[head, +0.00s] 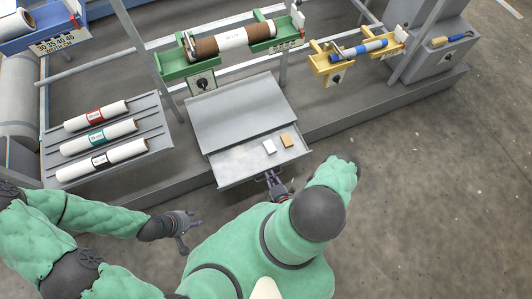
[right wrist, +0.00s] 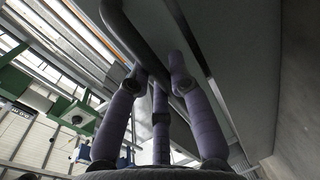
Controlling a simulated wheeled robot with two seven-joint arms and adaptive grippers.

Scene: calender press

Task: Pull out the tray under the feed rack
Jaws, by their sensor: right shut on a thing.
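The grey tray (head: 233,166) sticks out partway from under a sloping grey cover (head: 235,110), below the green rack (head: 172,73). A white block (head: 269,147) and a tan block (head: 286,140) lie in the tray. My right gripper (head: 273,180) is at the tray's front edge, shut on its bar handle. In the right wrist view the purple-grey fingers (right wrist: 158,82) close around the dark handle bar (right wrist: 128,38). My left gripper (head: 190,226) is open and empty, to the left of the tray and apart from it.
The green rack holds a brown and white roll (head: 232,40). A sloping shelf (head: 150,155) with three labelled white rolls stands at left. A yellow holder (head: 322,62) with a blue roller is at upper right. The floor at right (head: 430,190) is clear.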

